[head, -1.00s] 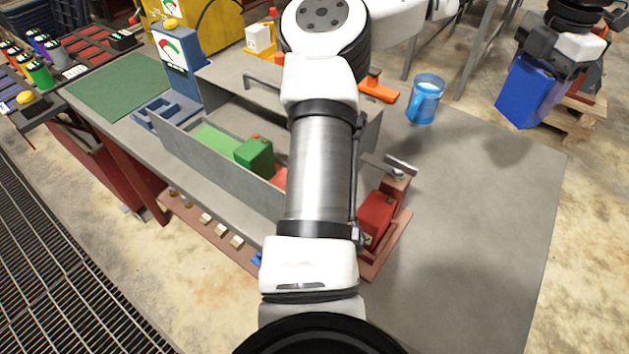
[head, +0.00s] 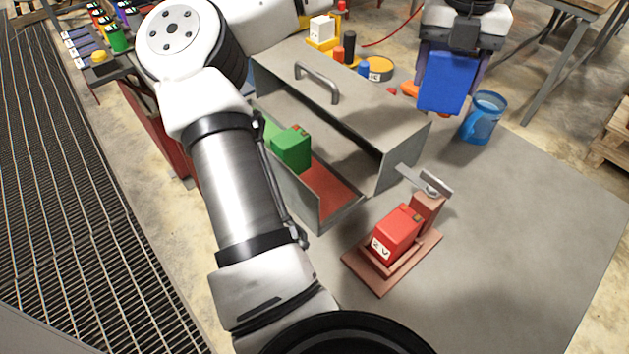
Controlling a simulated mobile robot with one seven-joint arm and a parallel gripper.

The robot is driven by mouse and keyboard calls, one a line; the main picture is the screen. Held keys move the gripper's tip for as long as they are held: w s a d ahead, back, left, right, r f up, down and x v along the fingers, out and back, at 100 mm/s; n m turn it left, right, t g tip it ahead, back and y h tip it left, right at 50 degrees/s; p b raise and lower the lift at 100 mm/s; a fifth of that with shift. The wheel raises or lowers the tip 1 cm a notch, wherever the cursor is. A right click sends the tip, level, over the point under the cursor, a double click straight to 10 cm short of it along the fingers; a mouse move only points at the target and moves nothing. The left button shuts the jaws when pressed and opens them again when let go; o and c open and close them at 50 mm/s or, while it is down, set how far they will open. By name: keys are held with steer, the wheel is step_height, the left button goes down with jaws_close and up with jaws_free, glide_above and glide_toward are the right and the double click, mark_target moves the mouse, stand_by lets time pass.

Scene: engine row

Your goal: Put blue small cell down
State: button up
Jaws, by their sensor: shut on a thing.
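The blue small cell (head: 446,88) is a plain blue block held upright at the upper right of the head view. My gripper (head: 450,66) is shut on it from above, with dark fingers at its sides. The cell appears raised above the back of the grey table; its exact height cannot be told. A green cell (head: 292,148) stands in a long grey tray (head: 340,216). A red cell (head: 396,236) sits in a reddish-brown stand (head: 428,251) at the front.
Several small items and a yellow round tin (head: 379,69) are behind. The table (head: 520,220) is clear at right.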

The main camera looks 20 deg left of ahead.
steer(key=s+a+f+n, duration=0.1)
steer(key=s+a+n, duration=0.4)
steer(key=a, duration=0.4)
steer(key=s+a+n, duration=0.4)
steer(key=a+n, duration=0.2)
steer(key=a, duration=0.2)
steer(key=f+p, duration=0.3)
steer(key=f, duration=1.6)
steer(key=shift+w+f, duration=0.2)
steer(key=shift+f, duration=0.15)
steer(key=o, duration=1.7)
step_height(320, 180, up, 12)
steer(key=b, duration=0.2)
